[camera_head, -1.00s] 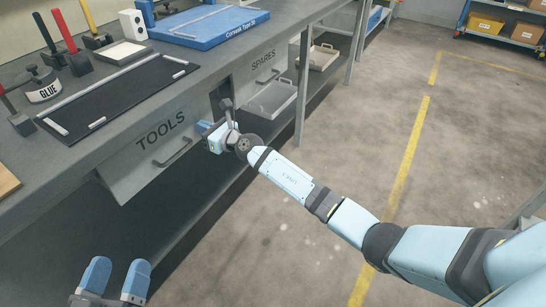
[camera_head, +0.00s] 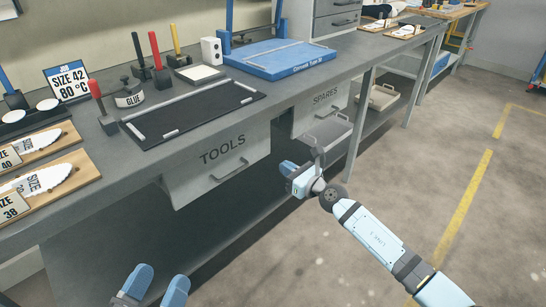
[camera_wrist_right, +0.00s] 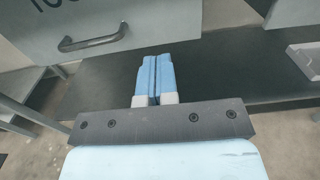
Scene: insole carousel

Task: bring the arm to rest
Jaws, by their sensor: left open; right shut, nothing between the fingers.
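My right gripper (camera_head: 291,176) is in front of the bench, near the right end of the TOOLS drawer (camera_head: 216,166) and below the SPARES drawer (camera_head: 322,104). In the right wrist view its blue fingers (camera_wrist_right: 155,75) are together with nothing between them. The TOOLS drawer's handle (camera_wrist_right: 93,40) shows above them, apart from the fingers. My left gripper (camera_head: 152,287) is at the bottom edge of the head view, its two blue fingers apart and empty, in front of the bench.
The workbench (camera_head: 245,115) runs across the view. On it are a black mat (camera_head: 195,112), a blue case (camera_head: 280,58), a glue pot (camera_head: 128,95) and insole boards (camera_head: 50,185). A tray (camera_head: 380,96) sits beyond the SPARES drawer. The floor (camera_head: 420,170) at right is clear.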

